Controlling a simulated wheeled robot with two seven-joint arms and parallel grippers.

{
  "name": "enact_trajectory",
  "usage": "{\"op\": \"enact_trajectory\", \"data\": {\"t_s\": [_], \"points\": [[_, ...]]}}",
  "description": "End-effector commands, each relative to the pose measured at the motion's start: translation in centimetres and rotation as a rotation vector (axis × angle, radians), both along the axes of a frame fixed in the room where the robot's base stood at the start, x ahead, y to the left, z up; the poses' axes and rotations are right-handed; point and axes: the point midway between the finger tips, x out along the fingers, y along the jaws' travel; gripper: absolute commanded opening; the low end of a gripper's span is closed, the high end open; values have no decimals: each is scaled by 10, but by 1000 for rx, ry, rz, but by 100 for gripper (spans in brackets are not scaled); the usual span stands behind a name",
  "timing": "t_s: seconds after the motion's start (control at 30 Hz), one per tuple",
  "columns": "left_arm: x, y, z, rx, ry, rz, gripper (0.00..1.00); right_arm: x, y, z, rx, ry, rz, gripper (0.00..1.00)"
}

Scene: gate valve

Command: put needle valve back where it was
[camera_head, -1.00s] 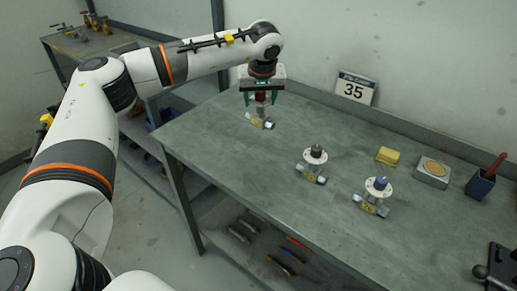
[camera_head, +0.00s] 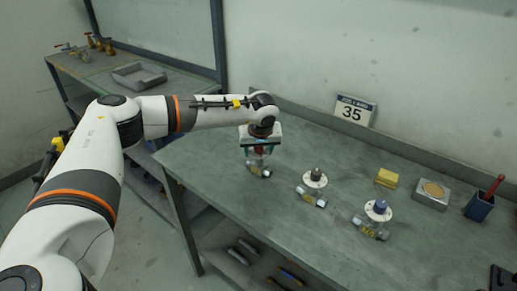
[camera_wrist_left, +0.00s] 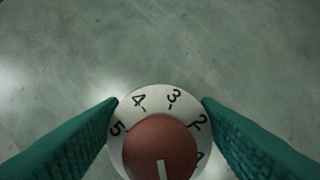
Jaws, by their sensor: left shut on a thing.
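A valve with a grey body, yellow tag, white numbered dial and red knob (camera_wrist_left: 160,150) is between my left fingers; its body (camera_head: 258,170) shows below the gripper in the head view. My left gripper (camera_head: 258,150) is shut on this valve, with teal fingers on both sides of the dial. The valve is at or just above the bench top; I cannot tell whether it touches. My right gripper is not in view.
The grey bench (camera_head: 225,195) is clear around the held valve. To the right are a yellow block (camera_head: 387,178), a grey box with a tan disc (camera_head: 432,194) and a blue cup (camera_head: 479,206). A sign reading 35 (camera_head: 355,111) stands at the back. A tray (camera_head: 139,76) lies on the left bench.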

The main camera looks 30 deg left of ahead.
Motion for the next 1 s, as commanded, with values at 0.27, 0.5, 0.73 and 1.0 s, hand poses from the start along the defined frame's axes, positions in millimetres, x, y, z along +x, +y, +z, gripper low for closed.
{"op": "enact_trajectory", "data": {"t_s": [0.27,0.5,0.73,1.0], "points": [[0,0,-2,-1,1,0,79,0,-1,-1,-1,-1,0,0],[0,0,-2,0,0,0,79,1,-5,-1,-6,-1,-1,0],[-5,-4,17,-1,-3,-1,79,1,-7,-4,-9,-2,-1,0],[-22,-19,71,0,-4,-2,79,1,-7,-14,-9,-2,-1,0]]}}
